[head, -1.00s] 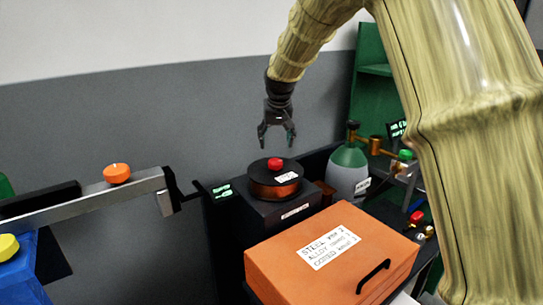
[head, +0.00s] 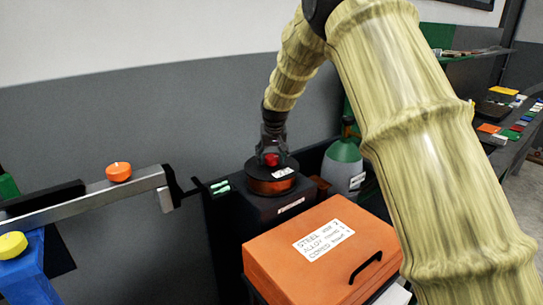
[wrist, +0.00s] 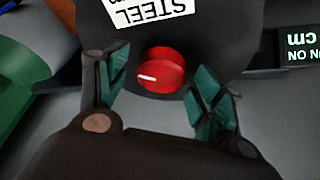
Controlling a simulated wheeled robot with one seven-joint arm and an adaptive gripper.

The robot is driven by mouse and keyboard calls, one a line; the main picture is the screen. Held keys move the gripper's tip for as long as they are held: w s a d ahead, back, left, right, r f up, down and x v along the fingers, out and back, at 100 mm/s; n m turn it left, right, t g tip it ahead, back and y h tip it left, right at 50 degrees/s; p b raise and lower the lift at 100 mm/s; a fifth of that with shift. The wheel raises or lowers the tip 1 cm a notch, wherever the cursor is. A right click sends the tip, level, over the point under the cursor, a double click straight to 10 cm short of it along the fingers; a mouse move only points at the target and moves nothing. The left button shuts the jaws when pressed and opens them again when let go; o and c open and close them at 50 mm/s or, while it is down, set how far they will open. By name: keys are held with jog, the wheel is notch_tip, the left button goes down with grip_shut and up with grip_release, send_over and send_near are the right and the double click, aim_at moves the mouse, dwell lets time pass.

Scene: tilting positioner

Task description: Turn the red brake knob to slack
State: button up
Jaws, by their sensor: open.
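The red brake knob (head: 270,159) sits on top of the dark round spool cap (head: 254,171). In the wrist view the red knob (wrist: 161,70) shows a white pointer line toward the left of the picture. My gripper (head: 273,150) is directly above the knob, pointing down. In the wrist view its teal-padded fingers (wrist: 158,90) are open, one on each side of the knob, with gaps between pads and knob. I cannot tell exactly how far down the fingertips reach. A white label reading STEEL (wrist: 150,10) lies beside the knob.
An orange box (head: 290,262) with a black handle stands in front of the spool. A grey-green gas cylinder (head: 343,168) stands to its right. A metal bar (head: 95,202) with an orange knob (head: 118,172) is at the left. A small lit display (wrist: 300,45) shows beside the spool.

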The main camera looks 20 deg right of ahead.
jog(key=shift+s+r, duration=0.2)
jog(key=shift+c, duration=0.8)
jog(key=c, duration=0.9)
jog(key=shift+o, duration=0.2)
